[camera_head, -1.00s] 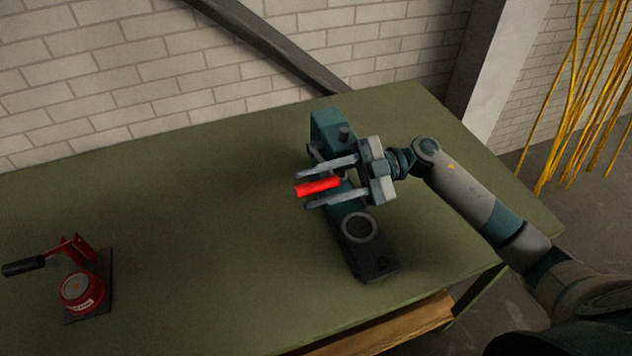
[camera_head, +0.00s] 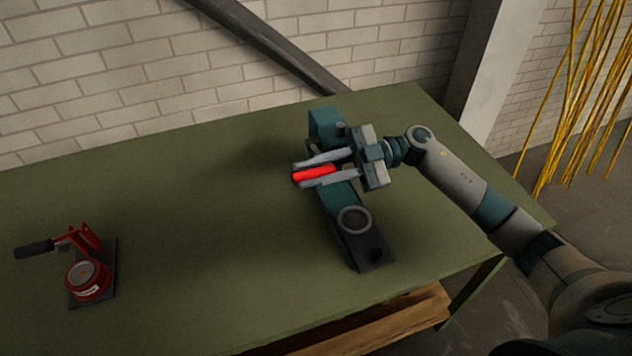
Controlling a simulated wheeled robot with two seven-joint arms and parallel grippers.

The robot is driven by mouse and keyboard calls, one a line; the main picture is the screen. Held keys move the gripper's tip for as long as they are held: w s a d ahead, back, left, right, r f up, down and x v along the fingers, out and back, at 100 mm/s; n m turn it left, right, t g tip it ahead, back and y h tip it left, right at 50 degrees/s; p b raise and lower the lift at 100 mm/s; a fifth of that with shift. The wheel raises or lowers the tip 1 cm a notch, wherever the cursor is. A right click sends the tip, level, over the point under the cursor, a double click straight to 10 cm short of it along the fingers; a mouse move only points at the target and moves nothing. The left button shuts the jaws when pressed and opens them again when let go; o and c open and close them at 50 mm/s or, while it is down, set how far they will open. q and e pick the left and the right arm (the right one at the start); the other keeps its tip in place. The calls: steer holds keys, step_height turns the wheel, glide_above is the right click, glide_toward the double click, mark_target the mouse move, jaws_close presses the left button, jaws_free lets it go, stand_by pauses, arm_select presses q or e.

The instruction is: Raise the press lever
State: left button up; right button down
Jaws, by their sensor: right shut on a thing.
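The press (camera_head: 337,205) stands on the green table, with a teal body, a dark base and a round ring near its front end. Its lever has a bright red handle (camera_head: 314,173) that points left. My right gripper (camera_head: 304,174) comes in from the right above the press and is shut on the red handle, one finger on each side of it. The gripper hides part of the lever arm and its pivot. My left gripper is not in view.
The green table (camera_head: 200,215) has wide free room left of the press. A small red press (camera_head: 88,275) with a black handle stands at the table's left. A brick wall (camera_head: 110,70) is behind. Yellow rods (camera_head: 575,90) stand at the far right.

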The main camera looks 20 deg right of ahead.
steer(key=shift+w+r, duration=0.15)
steer(key=shift+r, duration=0.2)
steer(key=w+r, duration=0.1)
steer(key=w+r+p, duration=0.1)
steer(key=r, duration=0.1)
steer(key=shift+r, duration=0.2)
steer(key=c, duration=1.7)
jaws_free()
steer(key=shift+o, duration=0.3)
steer(key=shift+w, duration=0.15)
steer(key=shift+d, duration=0.1)
